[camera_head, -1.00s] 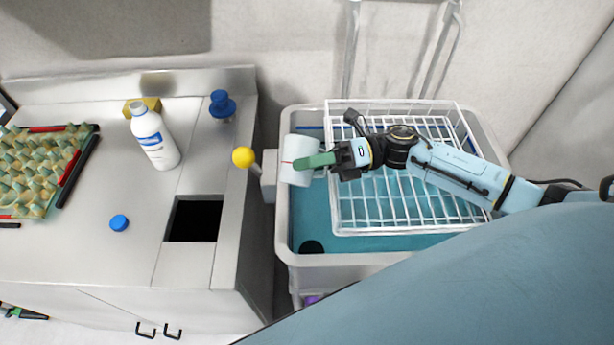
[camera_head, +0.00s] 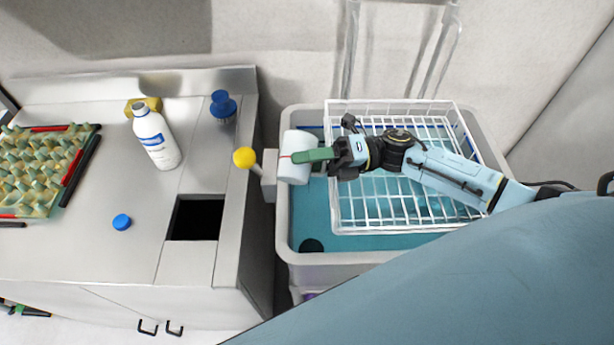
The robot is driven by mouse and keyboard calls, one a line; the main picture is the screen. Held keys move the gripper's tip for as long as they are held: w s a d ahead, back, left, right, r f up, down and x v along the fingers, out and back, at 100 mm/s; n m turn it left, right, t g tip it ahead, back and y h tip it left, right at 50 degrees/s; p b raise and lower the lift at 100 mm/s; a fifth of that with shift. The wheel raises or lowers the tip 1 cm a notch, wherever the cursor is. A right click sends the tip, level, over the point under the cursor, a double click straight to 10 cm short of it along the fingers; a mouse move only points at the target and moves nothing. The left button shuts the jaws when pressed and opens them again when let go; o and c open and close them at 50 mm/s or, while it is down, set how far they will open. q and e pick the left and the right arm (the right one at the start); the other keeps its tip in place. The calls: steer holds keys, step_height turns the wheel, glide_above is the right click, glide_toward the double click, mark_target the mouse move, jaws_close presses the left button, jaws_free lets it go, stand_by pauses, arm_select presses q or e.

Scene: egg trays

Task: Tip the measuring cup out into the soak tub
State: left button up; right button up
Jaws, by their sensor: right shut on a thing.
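The measuring cup (camera_head: 294,166) is white with a thin red line and a green handle (camera_head: 313,155). It is over the left side of the soak tub (camera_head: 283,229), a grey tub with teal liquid. My right gripper (camera_head: 332,155) is shut on the green handle, its arm coming in from the right. The cup looks tipped on its side; its opening and any contents cannot be made out. My left gripper is not in view.
A white wire basket (camera_head: 398,231) sits in the tub under my right arm. A yellow ball-topped lever (camera_head: 244,157) stands at the tub's left edge. The steel counter (camera_head: 100,180) holds a white bottle (camera_head: 156,140), a blue cap (camera_head: 122,222) and an egg tray (camera_head: 38,168).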

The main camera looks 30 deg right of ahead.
steer(key=shift+s+r+m, duration=0.1)
steer(key=shift+r+m, duration=0.05)
steer(key=shift+m, duration=0.15)
steer(key=shift+d+f+m, duration=0.2)
steer(key=shift+f+m, duration=0.05)
steer(key=shift+m, duration=0.25)
stand_by(0.4)
steer(key=shift+a+f+m+t+y+b, duration=0.2)
steer(key=shift+m+t+y+b, duration=0.1)
steer(key=shift+m+t+y, duration=0.1)
steer(key=shift+r, duration=0.2)
steer(key=shift+d+r+m+t, duration=0.2)
steer(key=shift+m+t, duration=0.3)
steer(key=shift+m, duration=0.4)
steer(key=shift+w+r+m+y, duration=0.15)
steer(key=shift+w+m+y, duration=0.1)
steer(key=shift+m+y, duration=0.05)
